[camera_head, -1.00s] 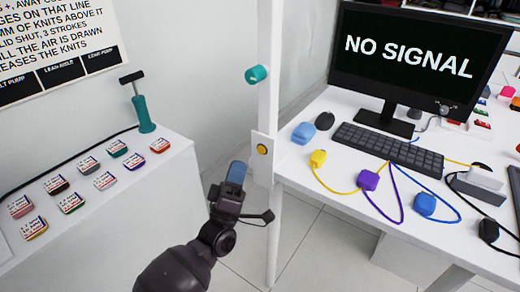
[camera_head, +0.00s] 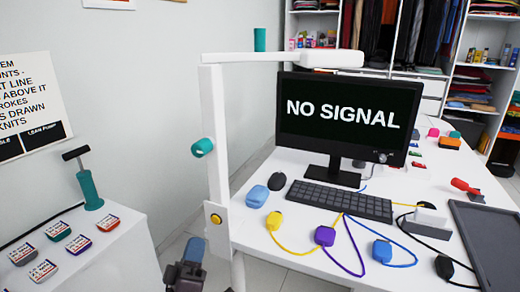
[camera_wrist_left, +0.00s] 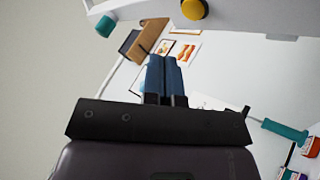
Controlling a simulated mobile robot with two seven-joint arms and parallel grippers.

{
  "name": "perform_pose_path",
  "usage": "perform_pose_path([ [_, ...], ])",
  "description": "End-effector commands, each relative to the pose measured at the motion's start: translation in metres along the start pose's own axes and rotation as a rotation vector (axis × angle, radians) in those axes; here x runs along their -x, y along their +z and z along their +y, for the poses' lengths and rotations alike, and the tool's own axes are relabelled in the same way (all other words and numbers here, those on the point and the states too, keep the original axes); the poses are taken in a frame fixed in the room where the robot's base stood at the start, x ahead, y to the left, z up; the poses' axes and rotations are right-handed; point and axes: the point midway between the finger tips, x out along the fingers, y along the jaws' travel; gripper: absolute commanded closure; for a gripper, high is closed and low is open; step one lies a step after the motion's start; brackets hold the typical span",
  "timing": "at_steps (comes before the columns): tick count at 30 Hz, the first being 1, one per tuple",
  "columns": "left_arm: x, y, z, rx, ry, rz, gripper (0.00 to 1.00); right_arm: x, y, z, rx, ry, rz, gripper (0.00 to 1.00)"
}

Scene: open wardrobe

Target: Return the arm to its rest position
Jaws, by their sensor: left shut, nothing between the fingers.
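My left gripper (camera_head: 190,262) is at the bottom edge of the head view, below the yellow button on the white post. Its blue fingers are together with nothing between them, as the left wrist view (camera_wrist_left: 164,78) also shows. Most of my left arm is out of the head view. My right gripper is not in view.
A white post (camera_head: 216,135) with a teal knob (camera_head: 202,147) and yellow button (camera_head: 215,218) stands close by the gripper. Right of it is a desk with a monitor (camera_head: 345,115), keyboard (camera_head: 338,200) and coloured cables.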

Motion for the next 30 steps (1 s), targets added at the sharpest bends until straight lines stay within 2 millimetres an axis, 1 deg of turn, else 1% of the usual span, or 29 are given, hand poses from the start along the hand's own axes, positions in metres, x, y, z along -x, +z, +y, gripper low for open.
perform_pose_path([
  [1, -0.001, 0.008, -0.001, -0.055, -0.017, -0.052, 1.0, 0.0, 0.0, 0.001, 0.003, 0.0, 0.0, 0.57],
  [5, -0.007, 0.025, -0.002, -0.257, -0.054, -0.212, 1.0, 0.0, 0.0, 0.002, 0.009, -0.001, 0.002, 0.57],
  [8, 0.006, 0.033, -0.008, -0.417, -0.104, -0.345, 1.0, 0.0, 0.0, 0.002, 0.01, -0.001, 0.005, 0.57],
  [10, 0.026, 0.036, -0.016, -0.526, -0.155, -0.444, 1.0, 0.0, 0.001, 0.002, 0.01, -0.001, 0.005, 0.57],
  [11, 0.037, 0.036, -0.02, -0.572, -0.179, -0.489, 1.0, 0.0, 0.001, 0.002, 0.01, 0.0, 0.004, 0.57],
  [14, 0.082, 0.032, -0.033, -0.719, -0.272, -0.649, 1.0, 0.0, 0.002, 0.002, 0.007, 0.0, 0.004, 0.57],
  [15, 0.102, 0.029, -0.038, -0.767, -0.311, -0.711, 1.0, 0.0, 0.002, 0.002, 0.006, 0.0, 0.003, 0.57],
  [17, 0.132, 0.022, -0.043, -0.826, -0.367, -0.796, 1.0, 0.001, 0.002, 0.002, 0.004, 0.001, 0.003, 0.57],
  [18, 0.152, 0.017, -0.046, -0.857, -0.405, -0.849, 1.0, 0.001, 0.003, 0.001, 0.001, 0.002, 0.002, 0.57],
  [19, 0.167, 0.013, -0.047, -0.876, -0.432, -0.885, 1.0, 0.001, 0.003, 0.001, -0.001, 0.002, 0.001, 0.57],
  [20, 0.182, 0.009, -0.048, -0.892, -0.459, -0.918, 1.0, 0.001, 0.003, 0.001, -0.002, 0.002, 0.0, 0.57],
  [21, 0.202, 0.003, -0.048, -0.907, -0.497, -0.96, 1.0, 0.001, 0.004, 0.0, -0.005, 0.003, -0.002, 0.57],
  [23, 0.23, -0.007, -0.047, -0.921, -0.55, -1.011, 1.0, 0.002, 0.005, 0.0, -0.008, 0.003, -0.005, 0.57],
  [24, 0.247, -0.013, -0.045, -0.922, -0.582, -1.036, 1.0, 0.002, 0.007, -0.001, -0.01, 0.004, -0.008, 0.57],
  [27, 0.285, -0.027, -0.038, -0.919, -0.649, -1.076, 1.0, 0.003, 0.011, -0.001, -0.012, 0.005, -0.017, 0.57],
  [30, 0.318, -0.034, -0.032, -0.902, -0.701, -1.11, 1.0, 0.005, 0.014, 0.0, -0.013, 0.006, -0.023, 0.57],
])
